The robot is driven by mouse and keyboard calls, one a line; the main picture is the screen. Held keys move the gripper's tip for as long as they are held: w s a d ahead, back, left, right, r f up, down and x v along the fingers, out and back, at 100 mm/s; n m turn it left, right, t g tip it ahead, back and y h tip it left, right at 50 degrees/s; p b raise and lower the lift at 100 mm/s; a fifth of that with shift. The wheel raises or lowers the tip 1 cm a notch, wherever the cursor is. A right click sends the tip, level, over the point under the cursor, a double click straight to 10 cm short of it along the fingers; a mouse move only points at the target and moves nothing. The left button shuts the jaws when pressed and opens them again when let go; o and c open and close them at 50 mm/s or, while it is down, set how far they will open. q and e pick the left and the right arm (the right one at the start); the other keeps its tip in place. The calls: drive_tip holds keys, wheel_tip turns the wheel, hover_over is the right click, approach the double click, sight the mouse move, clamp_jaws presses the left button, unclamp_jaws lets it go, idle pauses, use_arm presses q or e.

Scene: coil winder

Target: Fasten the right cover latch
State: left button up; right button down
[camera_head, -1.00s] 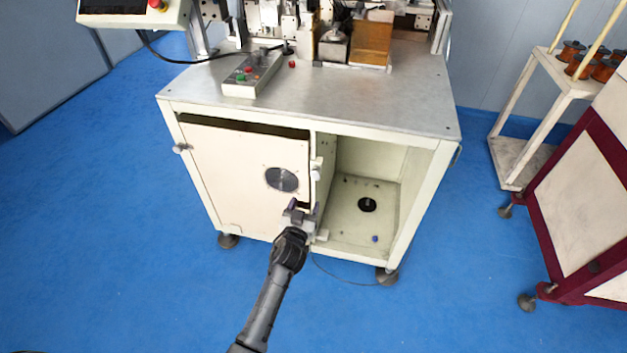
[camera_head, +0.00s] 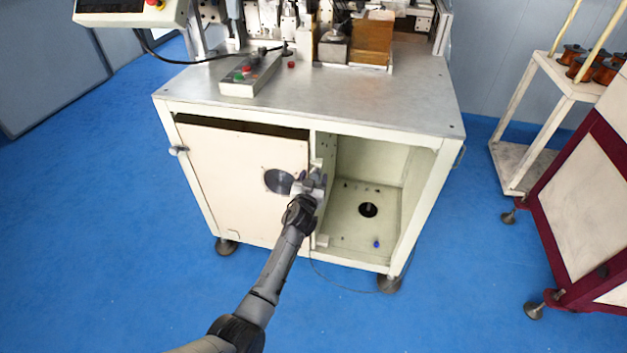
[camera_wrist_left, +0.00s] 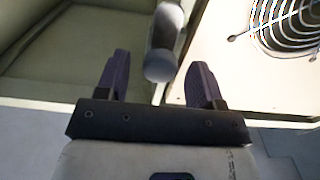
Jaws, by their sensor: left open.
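The cream cover (camera_head: 220,170) with a round fan grille (camera_head: 278,181) stands over the left opening of the machine cabinet. A dark gap shows along its top edge. The right cover latch (camera_head: 316,163) is at the cover's right edge by the divider post, partly hidden by my left gripper (camera_head: 314,180). In the left wrist view a rounded grey latch knob (camera_wrist_left: 161,62) lies between my open left fingers (camera_wrist_left: 161,85); I cannot tell whether they touch it. The grille (camera_wrist_left: 285,22) shows at upper right there. The left cover latch (camera_head: 178,150) sticks out at the far side.
The right cabinet compartment (camera_head: 355,225) is open, with a round dark hole in its floor. A small white block (camera_head: 322,241) sits low on the post. A thin cable lies on the blue floor in front. A maroon-framed cabinet (camera_head: 580,190) stands at right.

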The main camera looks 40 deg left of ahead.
use_arm(q)
drive_tip(key=c, duration=0.9)
drive_tip(key=m, duration=0.4)
drive_tip(key=shift+m, duration=0.3)
drive_tip(key=m, duration=0.4)
drive_tip(key=shift+m+b, duration=0.3)
drive_tip(key=m, duration=0.4)
drive_tip(key=shift+m+p, duration=0.35)
drive_tip(key=shift+m, duration=1.95)
